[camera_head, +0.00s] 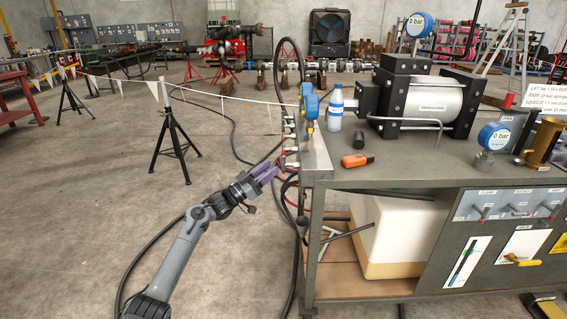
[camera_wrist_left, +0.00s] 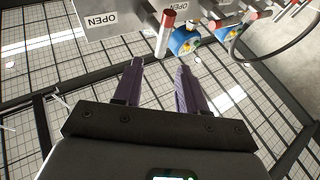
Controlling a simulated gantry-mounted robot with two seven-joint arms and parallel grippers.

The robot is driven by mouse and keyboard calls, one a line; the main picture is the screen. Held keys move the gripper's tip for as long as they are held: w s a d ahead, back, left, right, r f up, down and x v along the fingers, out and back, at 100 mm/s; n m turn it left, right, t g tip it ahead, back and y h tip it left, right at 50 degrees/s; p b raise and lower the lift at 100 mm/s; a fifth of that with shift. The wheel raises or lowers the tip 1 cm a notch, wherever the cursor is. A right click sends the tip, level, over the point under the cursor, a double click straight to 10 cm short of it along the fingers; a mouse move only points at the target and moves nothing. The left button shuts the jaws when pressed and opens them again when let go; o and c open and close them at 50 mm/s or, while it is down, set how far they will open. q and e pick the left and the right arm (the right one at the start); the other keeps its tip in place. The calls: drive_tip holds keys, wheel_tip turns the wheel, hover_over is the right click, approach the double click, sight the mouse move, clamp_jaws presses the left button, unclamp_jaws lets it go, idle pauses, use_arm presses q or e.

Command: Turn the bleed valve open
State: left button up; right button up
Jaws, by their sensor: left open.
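My left gripper (camera_head: 268,172) is beside the left end of the workbench, its purple fingers pointing at the fittings there. In the left wrist view the gripper (camera_wrist_left: 160,65) is open, with nothing between its fingers. A red-capped lever (camera_wrist_left: 167,20) stands just beyond the fingertips, apart from them as far as I can tell. A blue fitting with a round face (camera_wrist_left: 184,40) is right beside the lever.
A black stand (camera_head: 172,135) is on open floor to the left.

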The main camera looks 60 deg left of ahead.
sight(284, 158)
use_arm(q)
drive_tip(key=shift+b+x, duration=1.25)
drive_tip(key=shift+x, duration=2.45)
clamp_jaws()
